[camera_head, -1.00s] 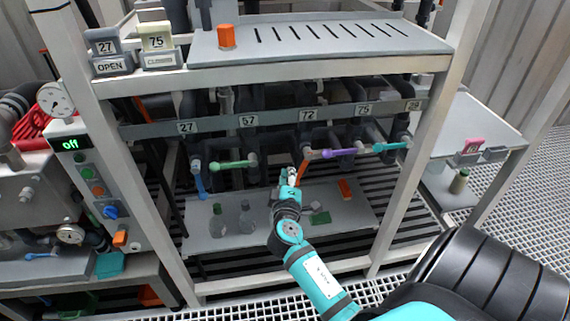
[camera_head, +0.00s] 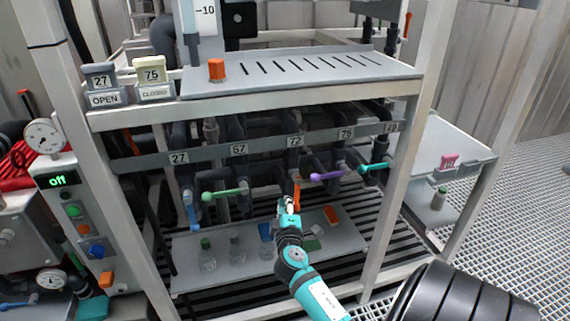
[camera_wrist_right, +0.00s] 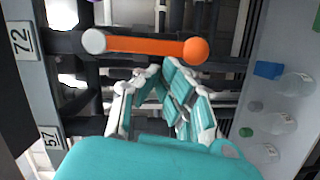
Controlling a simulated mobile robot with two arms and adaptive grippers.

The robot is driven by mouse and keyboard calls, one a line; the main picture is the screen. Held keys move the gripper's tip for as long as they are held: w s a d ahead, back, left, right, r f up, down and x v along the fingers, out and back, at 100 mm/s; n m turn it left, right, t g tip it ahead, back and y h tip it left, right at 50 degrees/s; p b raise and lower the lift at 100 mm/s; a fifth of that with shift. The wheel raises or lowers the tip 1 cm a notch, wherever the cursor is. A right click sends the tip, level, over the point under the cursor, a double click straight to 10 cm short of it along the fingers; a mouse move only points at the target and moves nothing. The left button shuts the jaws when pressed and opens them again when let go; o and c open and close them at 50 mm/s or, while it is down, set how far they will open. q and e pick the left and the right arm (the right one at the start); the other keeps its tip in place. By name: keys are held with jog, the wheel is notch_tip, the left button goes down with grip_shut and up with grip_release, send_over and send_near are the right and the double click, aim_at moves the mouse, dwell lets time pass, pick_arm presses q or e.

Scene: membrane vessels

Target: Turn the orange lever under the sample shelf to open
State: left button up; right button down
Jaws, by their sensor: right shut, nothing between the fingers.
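The orange lever (camera_head: 297,190) hangs down under the shelf, below the plate marked 72 (camera_head: 295,142). In the right wrist view the orange lever (camera_wrist_right: 145,47) lies across the picture just beyond the fingertips, with a round orange knob at its free end. My right gripper (camera_head: 288,205) is beside the lever's lower end, on its left in the head view. In the right wrist view my right gripper (camera_wrist_right: 155,77) is shut with nothing in it. I cannot tell whether its tips touch the lever. The sample shelf (camera_head: 300,74) is above. My left gripper is not in view.
A green lever (camera_head: 225,193) and a purple lever (camera_head: 328,176) lie sideways on either side; a blue lever (camera_head: 191,212) hangs down at the left. Bottles (camera_head: 207,258) and small blocks stand on the lower tray (camera_head: 185,280). Rack posts flank the opening.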

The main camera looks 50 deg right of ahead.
jog(key=v, duration=1.2)
